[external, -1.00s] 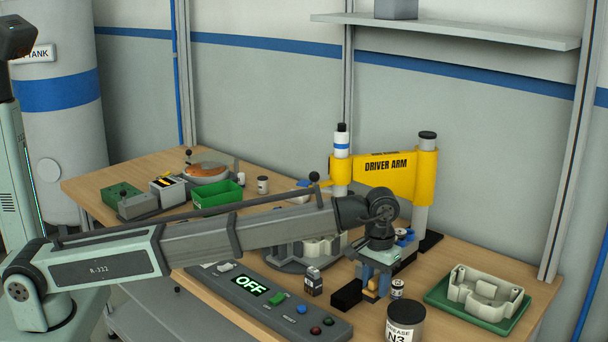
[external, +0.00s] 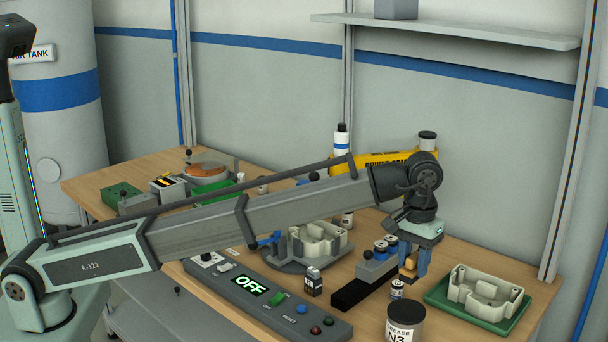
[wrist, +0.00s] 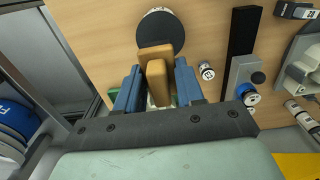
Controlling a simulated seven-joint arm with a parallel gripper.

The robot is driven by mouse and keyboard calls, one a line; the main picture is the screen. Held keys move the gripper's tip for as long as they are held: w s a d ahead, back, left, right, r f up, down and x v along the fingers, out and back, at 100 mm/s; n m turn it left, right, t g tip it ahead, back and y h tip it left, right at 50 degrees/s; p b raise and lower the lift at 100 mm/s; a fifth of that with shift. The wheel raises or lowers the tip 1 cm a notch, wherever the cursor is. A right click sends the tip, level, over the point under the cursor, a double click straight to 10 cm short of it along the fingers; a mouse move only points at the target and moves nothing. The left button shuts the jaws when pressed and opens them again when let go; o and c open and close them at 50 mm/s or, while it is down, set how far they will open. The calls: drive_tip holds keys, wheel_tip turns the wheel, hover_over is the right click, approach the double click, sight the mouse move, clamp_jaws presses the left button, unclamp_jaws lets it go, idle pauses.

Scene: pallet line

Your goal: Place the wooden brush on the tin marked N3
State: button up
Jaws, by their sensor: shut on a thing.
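The wooden brush (external: 410,264) is an orange-brown block. My gripper (external: 411,270) is shut on it and holds it above the table, with the blue fingers on either side. In the wrist view the brush (wrist: 155,70) sits between the fingers (wrist: 157,92), and its end overlaps the tin's dark lid. The tin marked N3 (external: 405,322) stands upright at the front of the table, below the gripper in the external view. Its dark round lid also shows in the wrist view (wrist: 163,36), with nothing visibly resting on it.
A small labelled jar (external: 397,289) stands just behind the tin. A green tray (external: 435,296) with a pale casting is to the right. A black strip (external: 350,295) and the control panel (external: 235,288), reading OFF, lie left.

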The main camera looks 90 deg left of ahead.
sight(414, 255)
drive_tip(key=shift+f, duration=4.3)
drive_tip(key=shift+f, duration=0.1)
drive_tip(key=o, duration=1.1)
drive_tip(key=shift+c, duration=0.2)
wheel_tip(414, 255, up, 12)
drive_tip(key=shift+r, duration=0.1)
